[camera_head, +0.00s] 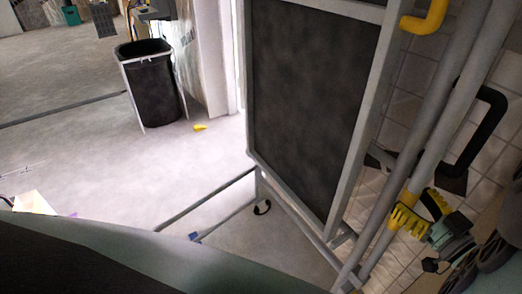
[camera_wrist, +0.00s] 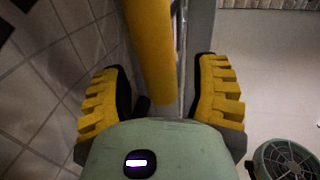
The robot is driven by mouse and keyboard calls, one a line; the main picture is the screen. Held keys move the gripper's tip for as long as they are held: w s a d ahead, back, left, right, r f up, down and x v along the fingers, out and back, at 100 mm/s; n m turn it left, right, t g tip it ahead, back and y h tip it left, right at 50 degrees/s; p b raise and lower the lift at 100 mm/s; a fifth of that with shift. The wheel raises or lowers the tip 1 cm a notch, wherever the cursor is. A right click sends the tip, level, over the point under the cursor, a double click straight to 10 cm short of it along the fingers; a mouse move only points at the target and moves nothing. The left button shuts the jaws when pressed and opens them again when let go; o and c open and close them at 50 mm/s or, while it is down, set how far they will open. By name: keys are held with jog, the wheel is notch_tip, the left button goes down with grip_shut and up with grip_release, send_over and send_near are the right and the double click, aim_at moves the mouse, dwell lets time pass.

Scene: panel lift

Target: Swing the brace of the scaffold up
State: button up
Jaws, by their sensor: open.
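The scaffold (camera_head: 362,110) is a grey tube frame around a dark panel (camera_head: 310,100), standing at centre right in the head view. Slanting grey poles (camera_head: 432,115) run along its right side, and a yellow bent piece (camera_head: 425,18) shows at the top. My gripper (camera_head: 419,207), with yellow ridged fingers, is low at the right beside the poles. In the wrist view my gripper (camera_wrist: 160,78) is open, with a thick yellow bar (camera_wrist: 150,45) between or just beyond its fingers. I cannot tell whether they touch it, nor which part is the brace.
A black bin (camera_head: 152,85) stands on the floor at upper left, with a small yellow object (camera_head: 200,127) near it. A black bent handle-like bar (camera_head: 485,125) is right of the poles by the tiled surface. Open floor (camera_head: 80,150) lies left of the scaffold.

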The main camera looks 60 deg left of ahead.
jog(key=shift+x, duration=0.9)
jog(key=shift+o, duration=0.4)
jog(key=shift+d, duration=0.1)
grip_shut()
